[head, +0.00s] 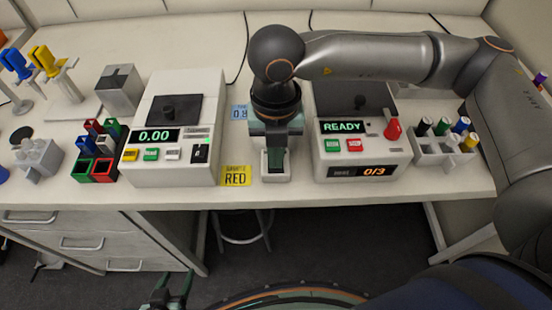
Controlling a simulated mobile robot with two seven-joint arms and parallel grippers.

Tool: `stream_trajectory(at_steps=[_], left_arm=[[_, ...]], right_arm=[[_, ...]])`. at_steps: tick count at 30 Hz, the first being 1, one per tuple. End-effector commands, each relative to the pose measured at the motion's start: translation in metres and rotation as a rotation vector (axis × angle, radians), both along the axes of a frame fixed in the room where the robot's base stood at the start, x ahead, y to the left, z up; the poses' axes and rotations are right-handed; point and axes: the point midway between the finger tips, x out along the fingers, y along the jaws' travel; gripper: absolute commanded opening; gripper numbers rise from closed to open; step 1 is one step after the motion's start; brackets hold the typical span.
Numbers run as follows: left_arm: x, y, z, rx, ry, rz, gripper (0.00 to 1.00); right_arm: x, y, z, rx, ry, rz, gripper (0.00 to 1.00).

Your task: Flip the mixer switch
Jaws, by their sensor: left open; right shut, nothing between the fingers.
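A small light-grey device (268,179) with a dark front part stands between the two larger machines; I take it for the mixer. My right arm reaches over from the right and my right gripper (276,152) points down right at this device, shut with nothing in it. The gripper covers most of the device, so I cannot make out its switch or tell whether the fingers touch it. My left gripper (170,291) is open and empty, low at the bottom of the view, in front of the bench and away from it.
A machine reading 0.00 (189,107) stands left, a READY machine (384,165) with a red lever (393,130) right. A yellow card (236,176) and a blue card (239,112) lie between. Coloured racks (104,170) and a vial rack (430,150) flank them.

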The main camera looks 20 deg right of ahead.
Motion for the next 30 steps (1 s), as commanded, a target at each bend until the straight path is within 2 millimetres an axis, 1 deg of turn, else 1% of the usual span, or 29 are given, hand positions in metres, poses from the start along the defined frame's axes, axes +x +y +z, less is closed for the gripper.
stream_trajectory(at_steps=[4,8,30], left_arm=[[0.0,0.0,0.0,0.0,0.0,0.0,0.63],[0.0,0.0,0.004,0.0,0.0,0.0,0.63],[0.0,0.0,0.033,0.0,0.001,0.0,0.63]], right_arm=[[0.0,0.0,-0.001,-0.001,0.0,0.0,0.0],[0.0,0.0,0.006,-0.001,0.0,-0.001,0.0],[0.0,0.0,0.066,0.0,0.0,0.0,0.0]])
